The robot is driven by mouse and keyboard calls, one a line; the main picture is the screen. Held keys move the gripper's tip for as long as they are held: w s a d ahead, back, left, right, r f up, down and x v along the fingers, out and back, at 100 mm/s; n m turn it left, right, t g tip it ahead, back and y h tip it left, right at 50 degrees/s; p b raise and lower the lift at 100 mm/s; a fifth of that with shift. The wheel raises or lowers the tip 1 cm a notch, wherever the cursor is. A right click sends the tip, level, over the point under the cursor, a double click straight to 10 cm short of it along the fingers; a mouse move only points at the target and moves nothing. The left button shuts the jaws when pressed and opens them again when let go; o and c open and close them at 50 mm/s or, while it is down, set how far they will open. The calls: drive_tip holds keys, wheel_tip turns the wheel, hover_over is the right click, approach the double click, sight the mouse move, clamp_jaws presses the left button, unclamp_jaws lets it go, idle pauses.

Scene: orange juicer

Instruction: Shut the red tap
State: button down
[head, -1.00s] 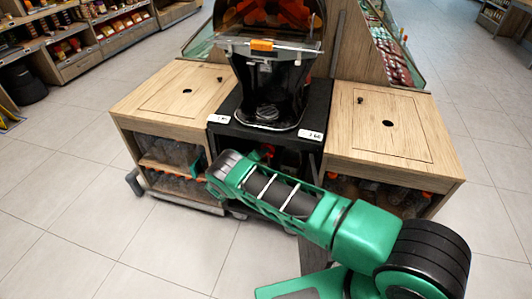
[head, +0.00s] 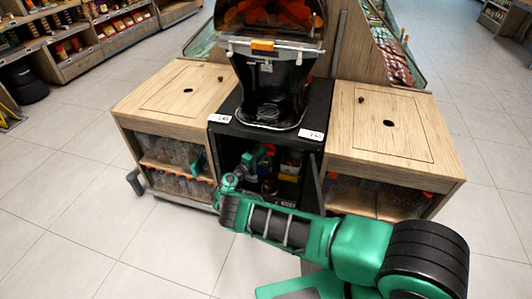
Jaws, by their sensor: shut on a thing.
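The red tap (head: 270,150) shows only as a small red patch under the top of the open black cabinet below the juicer (head: 268,85). My green gripper (head: 265,157) reaches into the cabinet from the left and its tip is at the red patch. It is shut on the tap, though the fingers are small and partly hidden. The tap's handle angle cannot be made out.
The cabinet's open door (head: 314,182) stands at the right of the opening. Bottles or cans with red and yellow parts (head: 290,162) stand inside. Wooden counters flank the cabinet, the left (head: 150,100) and right (head: 410,145). Tiled floor is clear at front left.

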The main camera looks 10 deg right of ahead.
drive_tip(key=shift+a+f, duration=0.25)
drive_tip(key=shift+f, duration=0.15)
drive_tip(key=c, duration=2)
unclamp_jaws()
drive_tip(key=shift+o, duration=1)
drive_tip(key=shift+d, duration=0.1)
drive_tip(key=shift+d+r, duration=0.1)
drive_tip(key=v, duration=1.1)
drive_tip(key=shift+w, duration=0.15)
